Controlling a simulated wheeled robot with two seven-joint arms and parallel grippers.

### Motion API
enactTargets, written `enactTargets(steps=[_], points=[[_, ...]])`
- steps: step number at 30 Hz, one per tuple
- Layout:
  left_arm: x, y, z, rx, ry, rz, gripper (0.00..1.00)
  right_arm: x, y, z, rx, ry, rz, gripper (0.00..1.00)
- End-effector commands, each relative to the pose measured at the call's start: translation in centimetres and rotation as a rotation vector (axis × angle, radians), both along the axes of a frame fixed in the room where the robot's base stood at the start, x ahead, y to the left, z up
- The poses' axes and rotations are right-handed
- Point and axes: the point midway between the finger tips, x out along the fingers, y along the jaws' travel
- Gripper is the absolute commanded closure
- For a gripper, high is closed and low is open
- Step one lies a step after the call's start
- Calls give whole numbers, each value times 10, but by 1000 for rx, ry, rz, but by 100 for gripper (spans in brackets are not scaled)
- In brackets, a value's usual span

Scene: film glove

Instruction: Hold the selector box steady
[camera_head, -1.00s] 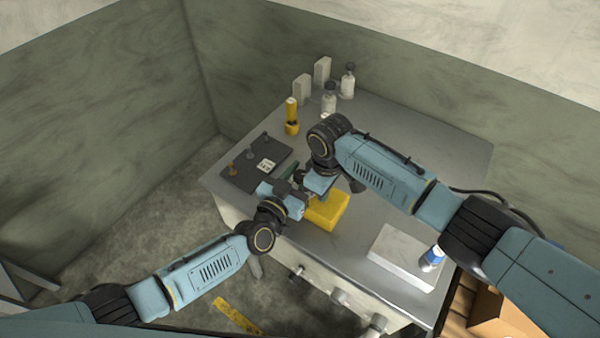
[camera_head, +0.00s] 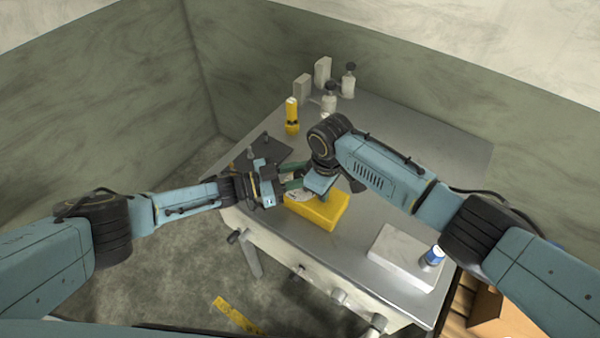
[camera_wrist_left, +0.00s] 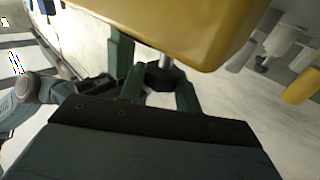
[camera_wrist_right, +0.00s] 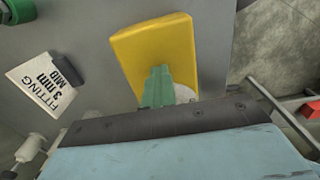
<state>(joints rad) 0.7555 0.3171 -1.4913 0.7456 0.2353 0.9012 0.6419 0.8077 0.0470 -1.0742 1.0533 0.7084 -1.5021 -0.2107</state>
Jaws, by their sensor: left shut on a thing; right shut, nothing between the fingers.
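The selector box, a yellow block (camera_head: 325,213), lies on the grey bench below my two grippers in the head view. A pale round disc (camera_wrist_right: 184,93) shows on it in the right wrist view. My left gripper (camera_head: 293,176) comes from the left. In the left wrist view its green fingers (camera_wrist_left: 153,82) are shut on a dark knob (camera_wrist_left: 160,76) on a short metal shaft beside the yellow box. My right gripper (camera_wrist_right: 158,72) is shut and empty, its fingertips over the yellow face. I cannot tell whether they touch it. In the head view its wrist hides its fingertips.
A dark board (camera_head: 268,146) lies behind my left gripper. A yellow bottle (camera_head: 292,116), pale blocks (camera_head: 302,88) and white bottles (camera_head: 348,82) stand at the back. A white slab (camera_head: 392,262) and blue-white container (camera_head: 433,256) are at the right. Knobs line the bench front.

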Motion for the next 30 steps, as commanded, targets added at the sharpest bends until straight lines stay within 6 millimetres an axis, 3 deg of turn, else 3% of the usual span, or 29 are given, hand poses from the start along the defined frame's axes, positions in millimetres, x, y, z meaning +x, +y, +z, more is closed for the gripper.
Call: enactTargets(steps=[1,24,25,30], points=[[-1,-5,0,-4,-4,-28,89,-3,-3,-7,-7,8,-2,100],[-6,-7,0,-6,5,-121,89,-3,-2,-7,-5,5,-1,100],[-6,-7,0,-6,5,-121,64,-3,-2,-7,-5,5,-1,100],[-5,-6,0,-4,5,-117,45,-3,-2,-7,-5,7,-1,100]])
